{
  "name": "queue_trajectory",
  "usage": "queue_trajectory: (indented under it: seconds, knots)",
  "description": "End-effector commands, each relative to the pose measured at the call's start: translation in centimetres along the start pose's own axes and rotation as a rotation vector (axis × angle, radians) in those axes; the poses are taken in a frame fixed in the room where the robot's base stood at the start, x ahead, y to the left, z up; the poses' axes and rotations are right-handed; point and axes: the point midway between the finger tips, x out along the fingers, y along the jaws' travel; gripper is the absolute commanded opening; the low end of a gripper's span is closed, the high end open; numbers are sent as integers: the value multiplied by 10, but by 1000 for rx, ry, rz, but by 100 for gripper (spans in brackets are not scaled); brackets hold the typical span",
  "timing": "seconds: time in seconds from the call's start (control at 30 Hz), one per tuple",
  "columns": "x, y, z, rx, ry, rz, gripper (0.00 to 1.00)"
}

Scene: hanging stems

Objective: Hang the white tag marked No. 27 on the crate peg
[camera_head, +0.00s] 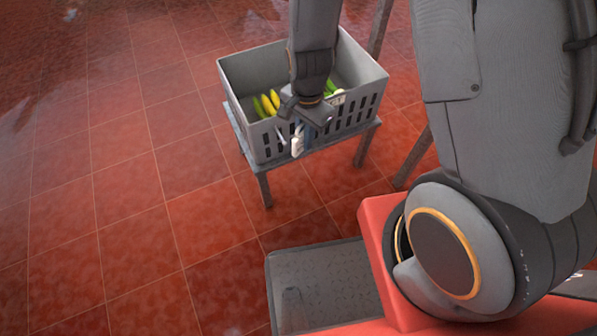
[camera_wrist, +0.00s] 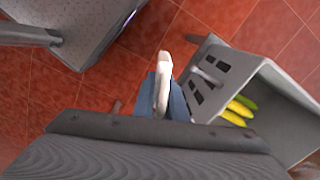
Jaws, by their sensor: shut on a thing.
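My gripper (camera_head: 300,134) is at the front side of the grey crate (camera_head: 262,146), pointing down. It is shut on a white tag (camera_head: 296,147), which sticks out below the fingers. In the wrist view the tag (camera_wrist: 164,72) is seen nearly edge-on between the bluish fingers, beside the slotted wall of the crate (camera_wrist: 240,69). The tag's marking cannot be read.
Yellow and green fruits (camera_head: 270,103) lie in the crate. The crate stands on a low grey table (camera_head: 264,188). The red tiled floor (camera_head: 110,170) at left is clear.

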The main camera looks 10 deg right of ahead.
Motion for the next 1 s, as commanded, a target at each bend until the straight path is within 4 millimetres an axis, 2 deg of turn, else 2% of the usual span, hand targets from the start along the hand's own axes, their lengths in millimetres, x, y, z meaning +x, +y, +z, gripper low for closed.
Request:
queue_trajectory:
  seconds: [0.03,0.1,0.3,0.4,0.57,1.0]
  knots:
    - [23,0,4,43,1,3,0]
    - [42,2,10,113,3,5,0]
    - [82,7,22,278,11,6,0]
    - [93,8,26,332,14,5,0]
    - [100,10,28,373,17,6,0]
    - [98,0,25,377,17,6,0]
